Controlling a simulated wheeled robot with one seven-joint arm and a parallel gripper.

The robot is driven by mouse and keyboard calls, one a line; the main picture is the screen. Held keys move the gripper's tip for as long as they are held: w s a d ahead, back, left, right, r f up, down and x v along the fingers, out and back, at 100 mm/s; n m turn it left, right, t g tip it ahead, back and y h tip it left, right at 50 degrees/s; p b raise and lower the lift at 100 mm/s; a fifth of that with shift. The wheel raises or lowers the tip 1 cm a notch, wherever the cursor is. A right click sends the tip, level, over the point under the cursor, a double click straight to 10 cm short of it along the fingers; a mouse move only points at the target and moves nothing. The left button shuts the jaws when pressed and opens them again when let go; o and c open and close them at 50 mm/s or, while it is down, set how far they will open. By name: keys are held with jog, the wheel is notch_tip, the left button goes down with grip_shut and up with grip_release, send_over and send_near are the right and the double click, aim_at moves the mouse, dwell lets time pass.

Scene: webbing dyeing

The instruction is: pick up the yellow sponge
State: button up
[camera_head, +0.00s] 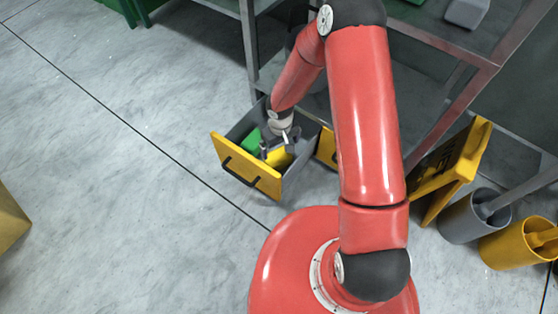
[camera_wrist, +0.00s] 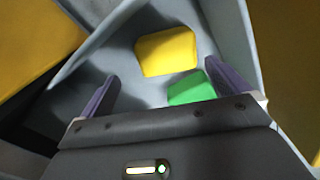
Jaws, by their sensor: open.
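The yellow sponge (camera_wrist: 167,52) lies on the grey floor of an open drawer. In the head view the yellow sponge (camera_head: 281,160) shows only in part, below my gripper. My gripper (camera_wrist: 165,85) is open and empty, with its two fingers apart and pointing into the drawer. The sponge is ahead of the fingertips, roughly between their lines, and does not look touched. A green sponge-like block (camera_wrist: 191,88) lies beside the yellow one, nearer the right finger. The green block also shows in the head view (camera_head: 251,141), left of my gripper.
The drawer (camera_head: 245,167) has a yellow front with a black handle and grey side walls close around my gripper. A metal shelf frame (camera_head: 249,45) rises behind it. A yellow sign (camera_head: 462,163) and grey and yellow bins (camera_head: 470,217) stand at right.

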aim_at(278, 156)
jog(key=f, duration=0.3)
jog(key=f+b, duration=0.1)
jog(key=f, duration=0.2)
jog(key=a+f+b, duration=0.1)
jog(key=f, duration=0.2)
jog(key=shift+c, duration=0.3)
jog(key=c, duration=0.8)
notch_tip(278, 156, up, 20)
jog(key=p, duration=0.4)
jog(key=shift+s+p, duration=0.1)
jog(key=shift+p, duration=0.2)
